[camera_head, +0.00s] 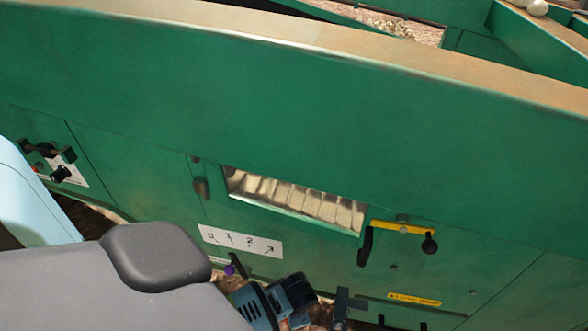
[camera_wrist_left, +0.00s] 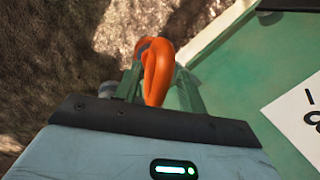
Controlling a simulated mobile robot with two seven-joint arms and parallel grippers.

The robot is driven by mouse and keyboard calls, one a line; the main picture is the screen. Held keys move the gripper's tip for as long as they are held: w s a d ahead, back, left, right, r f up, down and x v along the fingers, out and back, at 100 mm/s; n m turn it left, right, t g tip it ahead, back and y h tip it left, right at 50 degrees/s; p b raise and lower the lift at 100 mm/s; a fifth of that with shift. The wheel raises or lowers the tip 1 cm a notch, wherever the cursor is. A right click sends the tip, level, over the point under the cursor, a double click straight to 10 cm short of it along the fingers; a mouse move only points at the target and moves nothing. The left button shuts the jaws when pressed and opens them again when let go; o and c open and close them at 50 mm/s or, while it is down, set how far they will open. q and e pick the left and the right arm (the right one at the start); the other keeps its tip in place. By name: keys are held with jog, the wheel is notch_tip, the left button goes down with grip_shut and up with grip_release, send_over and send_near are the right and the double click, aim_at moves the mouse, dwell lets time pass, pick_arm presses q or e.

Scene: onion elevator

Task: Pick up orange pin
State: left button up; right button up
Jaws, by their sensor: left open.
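In the left wrist view the orange pin (camera_wrist_left: 157,72) shows as a rounded orange loop, with a dark opening at its upper left. My left gripper (camera_wrist_left: 160,88) is open, with greenish finger-like parts on either side of the pin. The pin's lower end is hidden behind the dark edge of my gripper body. I cannot tell whether the fingers touch it. In the head view I cannot clearly make out the pin or the left fingertips. My right gripper cannot be identified in either view.
A large green machine wall (camera_head: 300,120) fills the head view. It carries a numbered white label (camera_head: 240,241), a window (camera_head: 295,200), a yellow bar (camera_head: 402,228) with a black knob (camera_head: 429,244), and a purple knob (camera_head: 229,270). Brown ground (camera_wrist_left: 50,70) lies left of the pin.

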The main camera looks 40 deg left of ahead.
jog(key=shift+s, duration=0.1)
pick_arm(q)
grip_shut()
pick_arm(e)
jog(key=shift+s, duration=0.2)
pick_arm(q)
jog(key=shift+r, duration=0.15)
pick_arm(e)
jog(key=shift+r, duration=0.1)
